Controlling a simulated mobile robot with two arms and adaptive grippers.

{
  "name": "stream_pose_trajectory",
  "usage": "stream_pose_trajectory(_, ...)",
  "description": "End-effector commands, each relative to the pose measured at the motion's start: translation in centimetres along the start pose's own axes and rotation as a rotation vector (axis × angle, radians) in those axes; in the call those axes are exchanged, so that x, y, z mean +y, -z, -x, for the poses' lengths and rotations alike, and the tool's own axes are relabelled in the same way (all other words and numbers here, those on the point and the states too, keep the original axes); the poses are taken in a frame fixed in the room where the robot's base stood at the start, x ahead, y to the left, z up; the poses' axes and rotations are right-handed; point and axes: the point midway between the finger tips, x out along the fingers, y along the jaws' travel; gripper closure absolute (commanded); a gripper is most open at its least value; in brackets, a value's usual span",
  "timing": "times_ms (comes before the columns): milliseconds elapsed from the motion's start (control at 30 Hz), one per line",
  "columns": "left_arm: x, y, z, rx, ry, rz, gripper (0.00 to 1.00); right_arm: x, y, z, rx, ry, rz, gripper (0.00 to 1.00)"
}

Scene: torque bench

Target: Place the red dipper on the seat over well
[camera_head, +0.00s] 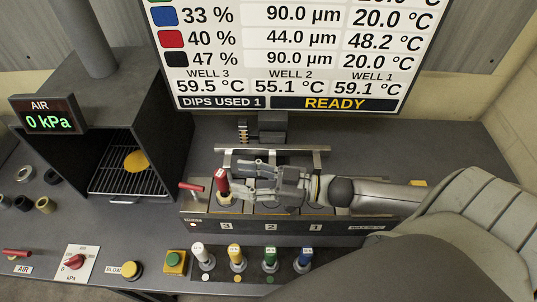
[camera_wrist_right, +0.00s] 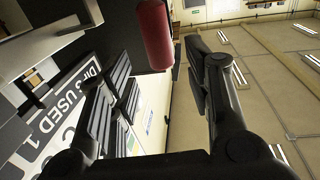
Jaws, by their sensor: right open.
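The red dipper (camera_head: 222,182) stands upright above the well marked 3, at the left end of the well block (camera_head: 250,223). Its base is partly hidden from the wrist camera. My right gripper (camera_head: 240,182) comes in from the right, open, with its fingers pointing at the dipper. In the right wrist view the red handle (camera_wrist_right: 155,38) shows beyond and between the spread fingers (camera_wrist_right: 158,78), with no clear grip on it. My left gripper is not in view.
White (camera_head: 203,255), yellow (camera_head: 236,255), green (camera_head: 270,257) and blue (camera_head: 304,258) dippers stand in front of the block. A red-handled lever (camera_head: 191,187) is at its left end. A metal rail (camera_head: 270,150) runs behind. A dark oven (camera_head: 130,120) stands left; the screen reads READY.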

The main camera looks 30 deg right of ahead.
Motion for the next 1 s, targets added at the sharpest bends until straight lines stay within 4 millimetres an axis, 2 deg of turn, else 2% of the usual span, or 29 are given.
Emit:
stream_pose_trajectory(200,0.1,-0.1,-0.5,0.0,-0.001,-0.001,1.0,-0.1,-0.2,3.3,-0.003,0.001,-0.002,0.54)
stream_pose_trajectory(400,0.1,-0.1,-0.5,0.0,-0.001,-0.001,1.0,0.0,-0.1,5.2,-0.001,-0.001,-0.001,0.54)
stream_pose_trajectory(600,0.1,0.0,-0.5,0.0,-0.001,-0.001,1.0,0.0,0.0,6.0,0.001,0.0,0.0,0.54)
stream_pose_trajectory(1000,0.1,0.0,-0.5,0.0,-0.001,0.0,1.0,0.0,0.1,6.0,0.002,0.0,0.0,0.54)
